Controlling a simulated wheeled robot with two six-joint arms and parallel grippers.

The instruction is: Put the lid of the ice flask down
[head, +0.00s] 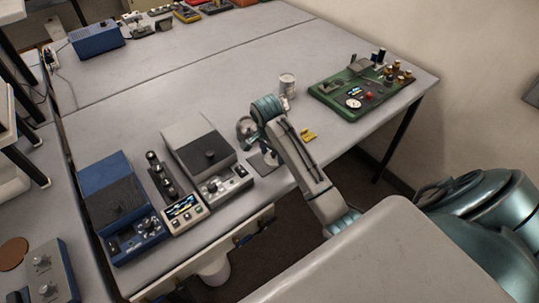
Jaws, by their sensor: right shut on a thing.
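My right gripper (250,143) is over the table edge, just right of the grey instrument, at the end of my arm. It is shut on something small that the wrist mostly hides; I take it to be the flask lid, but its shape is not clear. A pale cylindrical canister (287,84) stands upright on the table behind my wrist; I cannot tell for sure whether it is the ice flask. My left gripper is not in view.
A grey instrument (205,152) and a blue one (122,205) stand left of the gripper, with a small display box (184,209) between. A yellow item (308,135) lies right of my arm. A green board (362,95) is at the right. The table (190,92) behind is clear.

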